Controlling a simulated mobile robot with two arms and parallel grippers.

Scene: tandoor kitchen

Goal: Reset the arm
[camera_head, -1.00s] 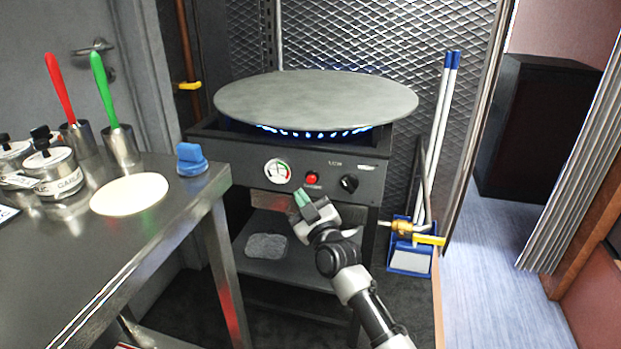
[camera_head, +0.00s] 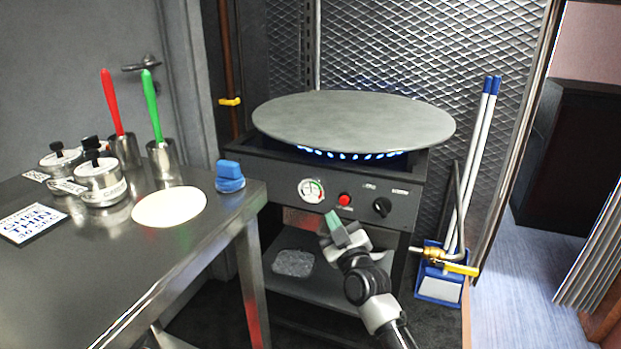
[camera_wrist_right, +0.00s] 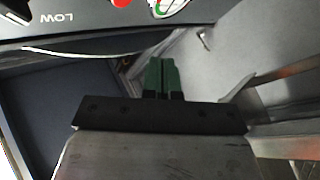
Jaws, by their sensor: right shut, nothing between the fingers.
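My right gripper (camera_head: 334,222) is in front of the stove (camera_head: 300,172), below its gauge and red button. Its green fingertips are together with nothing between them. In the right wrist view the two green fingers (camera_wrist_right: 161,76) lie side by side, with the stove's control panel (camera_wrist_right: 80,20) at the top. My right arm comes up from the bottom of the head view. My left gripper does not show.
A round griddle (camera_head: 352,118) sits above blue flames on the stove. A blue dustpan (camera_head: 440,283) stands at right.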

